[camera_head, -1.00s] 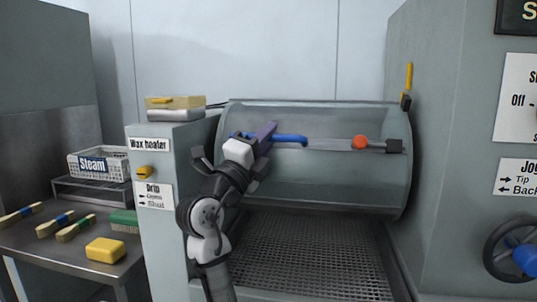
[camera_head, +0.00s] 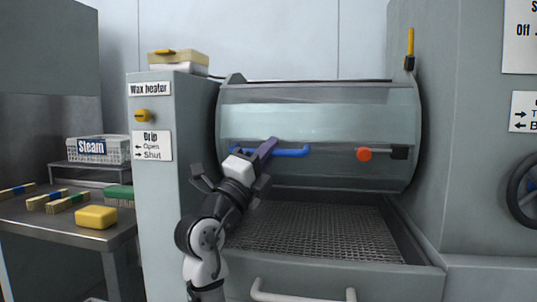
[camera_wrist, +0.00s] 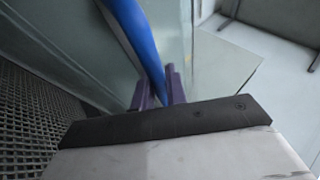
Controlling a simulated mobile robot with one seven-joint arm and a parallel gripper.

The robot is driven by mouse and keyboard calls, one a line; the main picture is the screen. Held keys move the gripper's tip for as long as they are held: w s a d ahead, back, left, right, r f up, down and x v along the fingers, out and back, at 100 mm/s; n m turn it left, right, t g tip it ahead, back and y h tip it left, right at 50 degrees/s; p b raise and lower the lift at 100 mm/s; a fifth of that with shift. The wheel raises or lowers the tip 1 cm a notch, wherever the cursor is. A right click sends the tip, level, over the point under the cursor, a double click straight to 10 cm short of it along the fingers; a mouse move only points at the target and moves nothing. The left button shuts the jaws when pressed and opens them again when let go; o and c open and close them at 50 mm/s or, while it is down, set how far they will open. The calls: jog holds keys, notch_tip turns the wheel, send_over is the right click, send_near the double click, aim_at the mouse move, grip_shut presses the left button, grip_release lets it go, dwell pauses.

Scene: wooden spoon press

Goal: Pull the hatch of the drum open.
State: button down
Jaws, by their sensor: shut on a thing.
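The drum (camera_head: 300,175) is a wide grey cylinder in the middle of the head view, above a mesh tray. In the wrist view the blue bar (camera_wrist: 140,40) runs down between the two purple fingers (camera_wrist: 158,88). A pale band (camera_head: 310,120) shows on the drum above the handle. An orange-red knob (camera_head: 364,154) with a dark block sits at the right, level with the handle.
The wax heater cabinet (camera_head: 155,210) stands close left of my arm. A table (camera_head: 85,225) with brushes and a yellow block (camera_head: 96,217) is farther left. The mesh tray (camera_head: 310,230) lies below the drum. A large grey housing (camera_head: 460,150) stands at the right.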

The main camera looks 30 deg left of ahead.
jog(key=shift+w+f+b, duration=0.25)
jog(key=shift+f+b, duration=0.5)
jog(key=shift+f, duration=0.4)
jog(key=c, duration=1.7)
grip_release()
jog(key=shift+a, duration=0.1)
jog(key=v, duration=0.7)
jog(key=shift+s, duration=0.2)
jog(key=shift+a+f, duration=0.1)
